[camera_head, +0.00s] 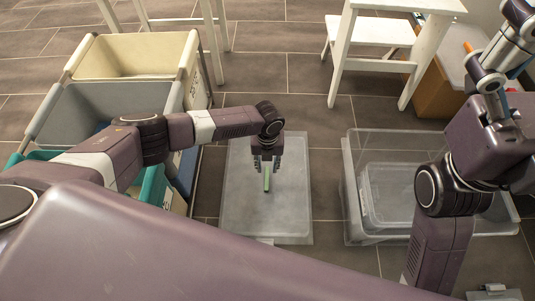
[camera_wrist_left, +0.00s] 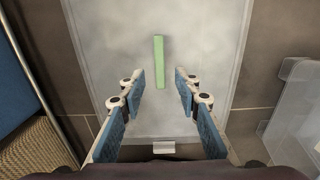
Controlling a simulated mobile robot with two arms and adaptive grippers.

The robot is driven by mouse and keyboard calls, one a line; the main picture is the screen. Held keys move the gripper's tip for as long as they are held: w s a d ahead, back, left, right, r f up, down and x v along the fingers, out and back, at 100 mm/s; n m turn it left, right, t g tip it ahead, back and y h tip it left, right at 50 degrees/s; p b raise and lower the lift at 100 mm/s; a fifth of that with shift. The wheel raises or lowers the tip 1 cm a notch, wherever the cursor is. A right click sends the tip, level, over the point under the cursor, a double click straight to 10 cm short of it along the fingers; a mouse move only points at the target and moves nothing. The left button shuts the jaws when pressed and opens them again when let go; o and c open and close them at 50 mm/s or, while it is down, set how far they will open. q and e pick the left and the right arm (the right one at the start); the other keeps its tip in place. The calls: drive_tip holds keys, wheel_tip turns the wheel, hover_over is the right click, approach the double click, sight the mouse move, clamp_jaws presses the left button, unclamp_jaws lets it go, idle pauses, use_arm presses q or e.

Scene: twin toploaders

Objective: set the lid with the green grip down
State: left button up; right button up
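The lid (camera_head: 240,214) is a flat, translucent grey panel lying flat on the tiled floor, between the bins and the clear box. Its green grip (camera_head: 267,179) is a narrow bar standing out from the lid. In the left wrist view the green grip (camera_wrist_left: 158,62) runs lengthwise over the pale lid (camera_wrist_left: 215,55). My left gripper (camera_head: 266,167) points down over the lid. Its blue-padded fingers (camera_wrist_left: 159,76) are spread with a gap on both sides of the grip, and hold nothing. My right arm shows at the right, but its gripper does not show.
Cream (camera_head: 132,54), grey (camera_head: 105,102) and teal (camera_head: 153,183) bins stand in a row on the left. A clear box (camera_head: 352,205) with a smaller one (camera_head: 392,190) inside stands right of the lid. A white stool (camera_head: 340,55) stands behind.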

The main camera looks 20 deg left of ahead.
use_arm(q)
wheel_tip(320, 180, up, 4)
drive_tip(key=shift+r+p, duration=0.15)
drive_tip(key=shift+p, duration=0.6)
